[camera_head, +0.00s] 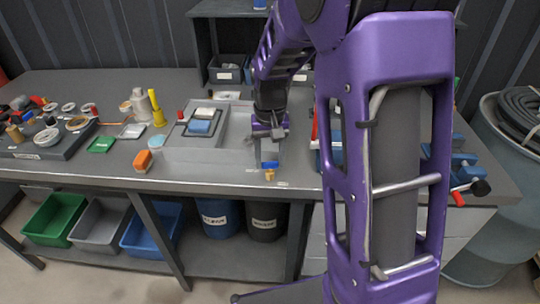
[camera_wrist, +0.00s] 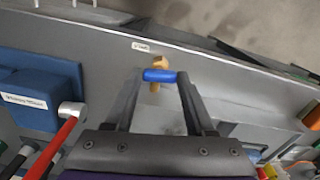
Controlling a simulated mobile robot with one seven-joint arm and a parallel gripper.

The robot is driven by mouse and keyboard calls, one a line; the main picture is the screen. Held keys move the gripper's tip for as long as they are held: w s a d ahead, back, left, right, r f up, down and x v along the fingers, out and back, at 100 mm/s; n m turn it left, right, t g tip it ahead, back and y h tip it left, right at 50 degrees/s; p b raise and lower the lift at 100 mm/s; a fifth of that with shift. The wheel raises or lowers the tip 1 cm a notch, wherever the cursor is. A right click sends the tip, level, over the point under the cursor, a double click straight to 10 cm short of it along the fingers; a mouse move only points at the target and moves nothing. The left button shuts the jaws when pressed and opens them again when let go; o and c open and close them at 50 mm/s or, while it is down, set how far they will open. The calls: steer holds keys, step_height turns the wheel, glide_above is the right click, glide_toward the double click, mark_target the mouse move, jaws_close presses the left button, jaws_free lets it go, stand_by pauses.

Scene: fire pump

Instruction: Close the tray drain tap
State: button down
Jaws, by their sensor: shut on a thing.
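The drain tap has a blue lever handle (camera_wrist: 159,75) and a brass body (camera_wrist: 157,62). In the head view the blue handle (camera_head: 270,165) and brass outlet (camera_head: 270,176) show at the bench's front edge, by the right front of the grey tray (camera_head: 185,155). My gripper (camera_wrist: 161,77) is shut on the blue handle, one finger at each end of it. In the wrist view the handle lies crosswise to the brass body. In the head view my gripper (camera_head: 269,152) is above the tap, and its fingers are hard to make out.
An orange block (camera_head: 143,158) lies left of the tray. A blue box (camera_wrist: 38,88) and a red-handled part (camera_wrist: 52,147) are left of my gripper in the wrist view. Bins (camera_head: 100,226) stand below.

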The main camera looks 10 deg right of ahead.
mark_target(270, 162)
steer(key=shift+r+m, duration=0.1)
steer(key=shift+m, duration=0.7)
steer(key=c, duration=0.5)
jaws_free()
step_height(270, 162, up, 17)
steer(key=p, duration=0.2)
steer(key=shift+r+p, duration=0.2)
steer(key=shift+p, duration=0.15)
